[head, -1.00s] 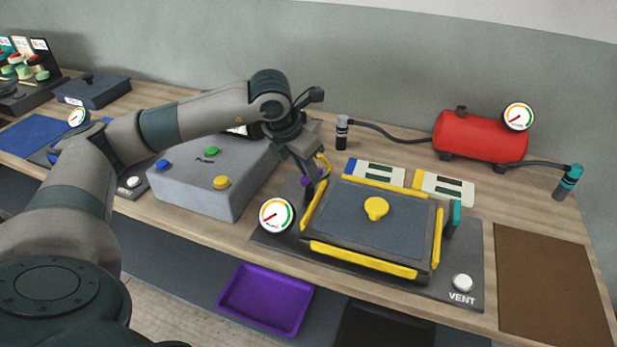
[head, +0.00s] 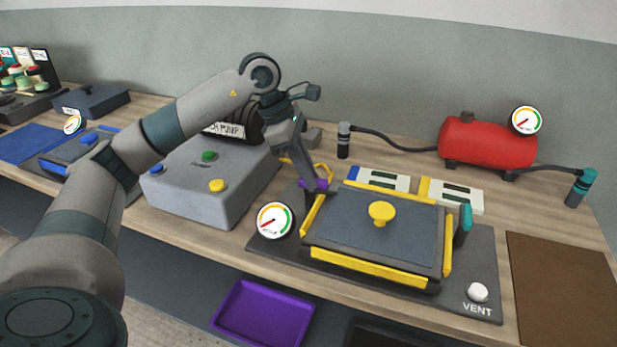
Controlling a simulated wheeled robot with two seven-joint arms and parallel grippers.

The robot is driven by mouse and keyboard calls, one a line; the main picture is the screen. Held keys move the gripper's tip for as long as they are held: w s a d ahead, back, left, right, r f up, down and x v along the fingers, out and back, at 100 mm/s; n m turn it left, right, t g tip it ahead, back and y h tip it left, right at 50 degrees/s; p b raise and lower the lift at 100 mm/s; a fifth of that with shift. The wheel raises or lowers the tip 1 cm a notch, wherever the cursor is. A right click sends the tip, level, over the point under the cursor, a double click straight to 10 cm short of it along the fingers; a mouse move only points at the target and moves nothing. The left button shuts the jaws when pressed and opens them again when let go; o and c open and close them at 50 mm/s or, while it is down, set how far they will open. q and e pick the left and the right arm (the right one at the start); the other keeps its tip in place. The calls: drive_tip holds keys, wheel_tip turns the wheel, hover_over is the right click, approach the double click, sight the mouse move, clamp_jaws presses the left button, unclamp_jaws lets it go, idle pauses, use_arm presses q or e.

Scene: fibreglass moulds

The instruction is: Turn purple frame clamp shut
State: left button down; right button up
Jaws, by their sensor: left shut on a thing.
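The purple frame clamp (head: 320,184) is at the back left corner of the yellow-edged mould frame (head: 368,267). My left gripper (head: 312,183) reaches down onto it from behind and is shut on it, hiding part of the clamp. The purple part that shows points right, towards the frame. The dark lid (head: 345,224) with its yellow knob (head: 381,212) lies flat within the yellow bars. A teal clamp (head: 466,218) stands upright at the frame's right side. My right gripper is not in view.
A grey pump box (head: 190,195) stands close left of the frame. A gauge (head: 274,220) stands at the base's left corner and a white VENT button (head: 477,292) at its front right. A red tank (head: 487,143) with hoses is behind. A brown mat (head: 560,290) lies clear at right.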

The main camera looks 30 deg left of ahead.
use_arm(q)
drive_tip(key=shift+w+m+g, duration=0.1)
drive_tip(key=shift+m+g, duration=0.4)
drive_tip(key=shift+m, duration=0.7)
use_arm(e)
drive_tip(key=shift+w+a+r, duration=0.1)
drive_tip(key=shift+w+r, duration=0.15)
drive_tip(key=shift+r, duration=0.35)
use_arm(q)
drive_tip(key=shift+a, duration=0.1)
drive_tip(key=c, duration=1.8)
unclamp_jaws()
drive_tip(key=shift+o, duration=0.2)
drive_tip(key=shift+r, duration=0.15)
